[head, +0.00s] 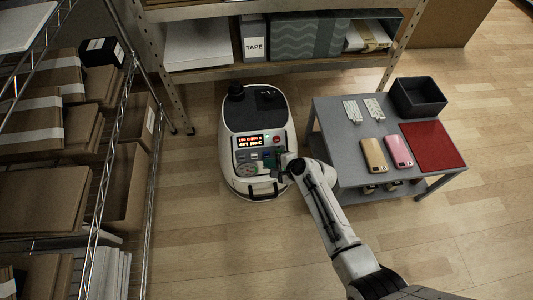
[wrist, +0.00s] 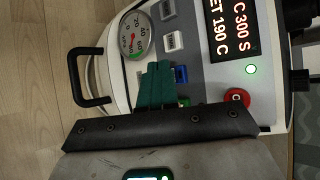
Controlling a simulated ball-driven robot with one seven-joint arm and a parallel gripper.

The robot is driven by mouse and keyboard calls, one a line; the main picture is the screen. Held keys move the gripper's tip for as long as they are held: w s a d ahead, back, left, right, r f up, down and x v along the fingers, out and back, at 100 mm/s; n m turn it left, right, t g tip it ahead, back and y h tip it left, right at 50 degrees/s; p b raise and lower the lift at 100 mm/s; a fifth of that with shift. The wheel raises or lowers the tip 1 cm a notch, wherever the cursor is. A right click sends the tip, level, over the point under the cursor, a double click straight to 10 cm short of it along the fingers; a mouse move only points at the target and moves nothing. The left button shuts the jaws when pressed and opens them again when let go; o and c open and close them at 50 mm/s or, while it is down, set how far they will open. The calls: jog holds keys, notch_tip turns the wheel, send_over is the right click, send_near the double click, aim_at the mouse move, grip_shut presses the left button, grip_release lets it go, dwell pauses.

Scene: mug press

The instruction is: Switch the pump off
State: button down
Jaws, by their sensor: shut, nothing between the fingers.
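The white machine (head: 232,112) stands on the floor, with a control panel on its near side. A green button (wrist: 184,101) is partly hidden by my gripper. I cannot tell which control is for the pump. My gripper (wrist: 156,68) has green fingers, shut and empty, over the panel beside the blue button; contact is unclear.
A lit display (wrist: 230,30) shows readings, and a black handle (wrist: 74,80) sticks out. A grey table (head: 345,133) on the right bears two phones (head: 373,155), a red mat (head: 432,145) and a black bin (head: 418,97). Shelves stand at left and back; wooden floor (head: 220,250) is clear in front.

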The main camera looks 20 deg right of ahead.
jog(key=shift+s, duration=0.1)
jog(key=s+a+r+p, duration=0.1)
jog(key=s+p, duration=0.3)
jog(key=s, duration=0.1)
jog(key=shift+s+a+r, duration=0.25)
jog(key=shift+s+a, duration=0.05)
jog(key=shift+a, duration=0.1)
jog(key=c, duration=1.8)
grip_release()
